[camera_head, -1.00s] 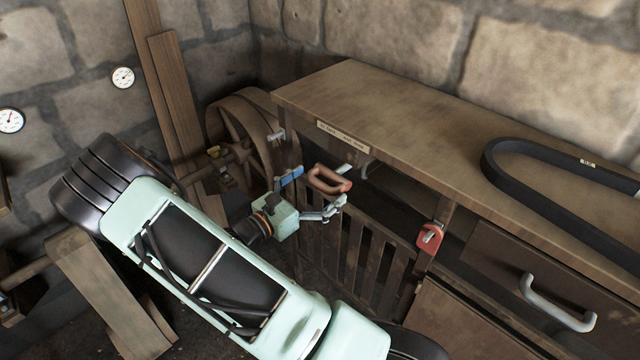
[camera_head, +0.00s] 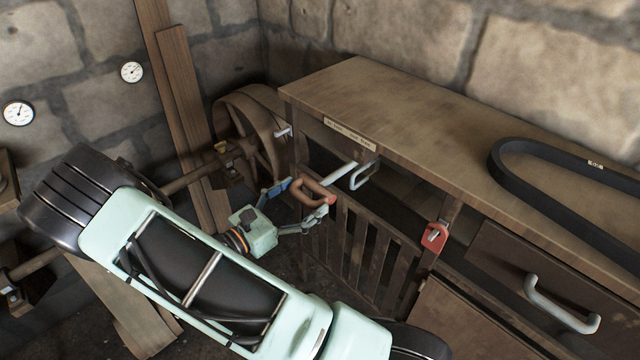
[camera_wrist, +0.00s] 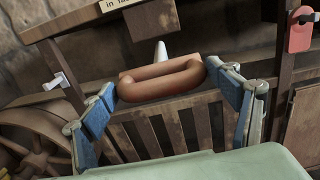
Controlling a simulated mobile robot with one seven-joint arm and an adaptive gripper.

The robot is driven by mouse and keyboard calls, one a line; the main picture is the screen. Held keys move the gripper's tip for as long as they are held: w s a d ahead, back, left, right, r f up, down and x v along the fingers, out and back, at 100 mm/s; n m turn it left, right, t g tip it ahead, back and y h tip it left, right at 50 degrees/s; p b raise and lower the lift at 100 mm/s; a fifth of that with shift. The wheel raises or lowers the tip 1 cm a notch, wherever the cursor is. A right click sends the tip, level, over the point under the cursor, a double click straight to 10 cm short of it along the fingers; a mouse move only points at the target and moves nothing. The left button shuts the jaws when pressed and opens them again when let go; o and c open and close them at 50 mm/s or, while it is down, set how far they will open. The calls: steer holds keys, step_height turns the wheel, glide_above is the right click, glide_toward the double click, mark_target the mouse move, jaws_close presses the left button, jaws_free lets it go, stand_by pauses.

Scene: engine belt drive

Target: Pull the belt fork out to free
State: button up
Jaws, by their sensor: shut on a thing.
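The belt fork has a brown D-shaped handle (camera_head: 297,190) with a reddish end and a pale rod (camera_head: 340,172) running back to it. A pale metal loop (camera_head: 364,176) shows at the rod's far end, under the bench top's front edge. My gripper (camera_head: 308,198) is shut on the handle, in front of the slatted guard. In the wrist view the blue-padded fingers of my gripper (camera_wrist: 160,80) press both ends of the handle (camera_wrist: 165,85). The rod (camera_wrist: 161,52) stands behind it, mostly hidden.
The slatted guard (camera_head: 360,250) stands just below the handle. A red tag (camera_head: 434,237) hangs on the post to its right. A spoked wheel (camera_head: 250,130) and shaft are at left. A black belt (camera_head: 520,165) lies on the bench top (camera_head: 400,110). Open floor is in front of the guard.

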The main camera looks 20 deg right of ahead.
steer(key=shift+v, duration=1)
steer(key=o, duration=1.7)
steer(key=shift+a, duration=0.15)
steer(key=shift+c, duration=0.2)
steer(key=v, duration=1.2)
